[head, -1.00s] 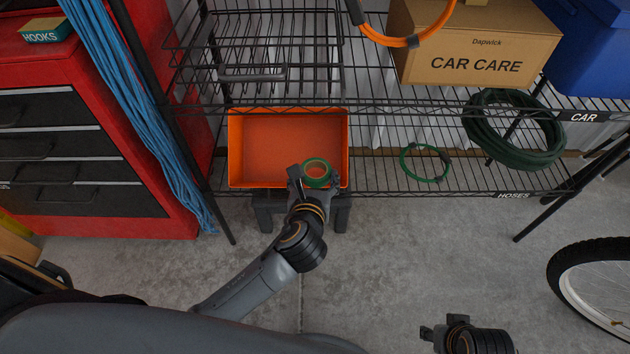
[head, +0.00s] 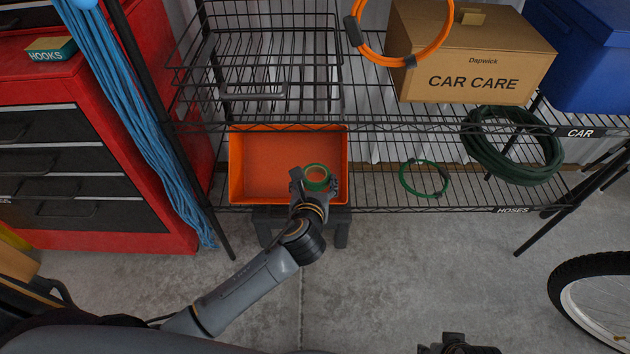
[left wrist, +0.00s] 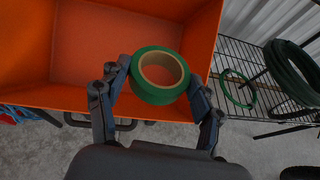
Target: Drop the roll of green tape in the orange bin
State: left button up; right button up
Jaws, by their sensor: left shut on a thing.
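The roll of green tape (head: 316,178) is held in my left gripper (head: 314,181), which is shut on it. In the left wrist view the tape roll (left wrist: 159,75) sits between the two fingertips of the left gripper (left wrist: 159,80). The orange bin (head: 240,165) is open and stands low at the shelving; it also fills the upper left of the left wrist view (left wrist: 85,55). The tape overlaps the bin's near right part in both views; its height above the rim is hard to tell. My right gripper (head: 455,345) shows only partly at the bottom edge.
A wire shelf (head: 400,205) holds a green cord loop (head: 425,178) and a dark green hose (head: 510,145). Above stand a car care box (head: 475,60) and a blue bin (head: 585,60). A red tool cabinet (head: 150,215) is left, a bicycle wheel (head: 590,310) right.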

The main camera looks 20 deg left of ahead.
pick_arm(q)
jog(key=o, duration=1.2)
jog(key=v, duration=1.2)
